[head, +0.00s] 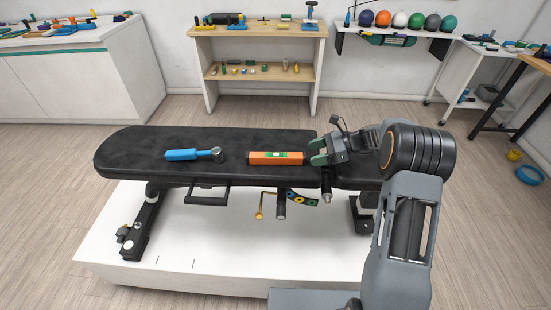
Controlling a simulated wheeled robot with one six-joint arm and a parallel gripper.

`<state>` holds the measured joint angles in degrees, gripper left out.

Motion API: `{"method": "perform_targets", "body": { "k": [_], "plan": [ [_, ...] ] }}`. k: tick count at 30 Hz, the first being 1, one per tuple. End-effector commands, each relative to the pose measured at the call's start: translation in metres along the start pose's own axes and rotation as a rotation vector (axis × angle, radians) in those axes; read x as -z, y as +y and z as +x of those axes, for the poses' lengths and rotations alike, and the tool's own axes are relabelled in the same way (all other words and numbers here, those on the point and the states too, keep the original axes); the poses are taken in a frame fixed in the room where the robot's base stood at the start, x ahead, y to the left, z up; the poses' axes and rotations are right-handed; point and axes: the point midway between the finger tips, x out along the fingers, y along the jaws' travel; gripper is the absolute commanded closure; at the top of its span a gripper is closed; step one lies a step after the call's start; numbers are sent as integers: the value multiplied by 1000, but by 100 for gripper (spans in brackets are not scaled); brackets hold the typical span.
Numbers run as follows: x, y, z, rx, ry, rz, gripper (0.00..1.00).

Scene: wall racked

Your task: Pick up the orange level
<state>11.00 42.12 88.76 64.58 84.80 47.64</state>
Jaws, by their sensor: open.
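The orange level (262,158) lies flat on the black padded bench (130,163), right of its middle. It has a greenish vial at its centre. My gripper (316,152) is at the right end of the level, low over the bench top. Its fingers are open and face left. From this view I cannot tell whether a finger touches the level's end.
The bench stands on a white platform (200,250).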

Motion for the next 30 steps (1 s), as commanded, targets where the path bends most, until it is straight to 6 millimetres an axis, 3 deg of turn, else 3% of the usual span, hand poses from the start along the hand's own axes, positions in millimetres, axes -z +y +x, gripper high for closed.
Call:
{"method": "perform_targets", "body": {
  "k": [12, 20, 30],
  "plan": [
    [0, -1, 47, -3, 0, 0, 34],
    [1, -2, 50, 0, 0, 0, 35],
    [1, -2, 50, 0, 0, 0, 68]
  ]
}}
